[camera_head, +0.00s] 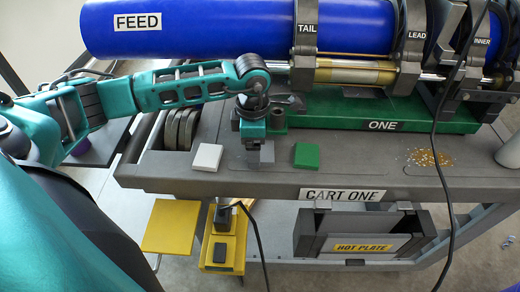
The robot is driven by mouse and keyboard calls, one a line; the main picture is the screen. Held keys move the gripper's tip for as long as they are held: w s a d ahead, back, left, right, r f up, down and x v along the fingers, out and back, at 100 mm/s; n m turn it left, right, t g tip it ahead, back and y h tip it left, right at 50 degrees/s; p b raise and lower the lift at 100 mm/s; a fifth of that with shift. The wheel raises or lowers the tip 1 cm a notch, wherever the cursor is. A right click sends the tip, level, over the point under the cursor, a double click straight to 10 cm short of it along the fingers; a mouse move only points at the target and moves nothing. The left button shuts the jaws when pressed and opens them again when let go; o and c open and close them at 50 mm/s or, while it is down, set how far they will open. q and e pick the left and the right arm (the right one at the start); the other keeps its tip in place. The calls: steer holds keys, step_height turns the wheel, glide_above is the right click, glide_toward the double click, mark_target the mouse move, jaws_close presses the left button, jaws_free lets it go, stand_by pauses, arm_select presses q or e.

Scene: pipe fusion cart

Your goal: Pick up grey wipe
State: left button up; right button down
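The grey wipe (266,154) lies on the grey cart top (345,172), between a white block-like wipe (207,157) and a green one (307,156). My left arm comes in from the left, and my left gripper (253,147) points down right over the grey wipe. The gripper hides part of the wipe. I cannot tell whether the fingers touch it or how far apart they are. My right gripper is not in view.
A blue pipe marked FEED (215,25) lies in dark clamps above a green base (350,112) behind the wipes. Golden shavings (430,158) and a black cable (440,150) are at the right. A hot plate box (360,232) sits on the lower shelf.

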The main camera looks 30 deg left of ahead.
arm_select(q)
steer(key=shift+r, duration=0.15)
steer(key=shift+r, duration=0.25)
steer(key=s+d+b, duration=0.2)
steer(key=s+d, duration=0.7)
steer(key=s, duration=0.6)
steer(key=shift+s+d+r, duration=0.2)
steer(key=shift+r, duration=0.15)
steer(key=o, duration=0.5)
steer(key=shift+c, duration=0.2)
steer(key=c, duration=0.4)
steer(key=shift+w, duration=0.15)
